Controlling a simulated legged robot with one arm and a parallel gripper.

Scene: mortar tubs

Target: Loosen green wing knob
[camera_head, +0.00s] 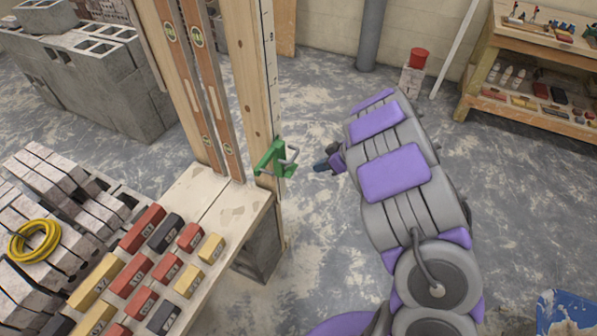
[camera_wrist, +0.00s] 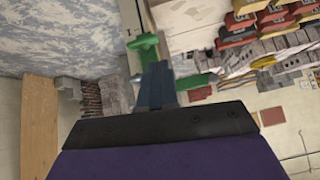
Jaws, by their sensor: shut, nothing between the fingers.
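A green clamp-like fitting (camera_head: 272,158) with a grey bent bar sits on the upright wooden post, just above the bench top. I cannot tell the wing of the knob apart from the rest of the green fitting. My gripper (camera_head: 328,163) is a short way to the right of it, pointing left at it. In the wrist view, green parts (camera_wrist: 195,80) show beside and beyond the fingertips (camera_wrist: 158,68). The fingers are shut with nothing between them, and they hide part of the green fitting. I cannot tell whether they touch it.
The wooden bench (camera_head: 220,200) holds several red, yellow and black labelled blocks (camera_head: 140,302). Two spirit levels (camera_head: 205,80) lean by the post. Grey concrete blocks (camera_head: 85,85) stand at left. A shelf (camera_head: 535,75) stands far right. The floor right of the post is open.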

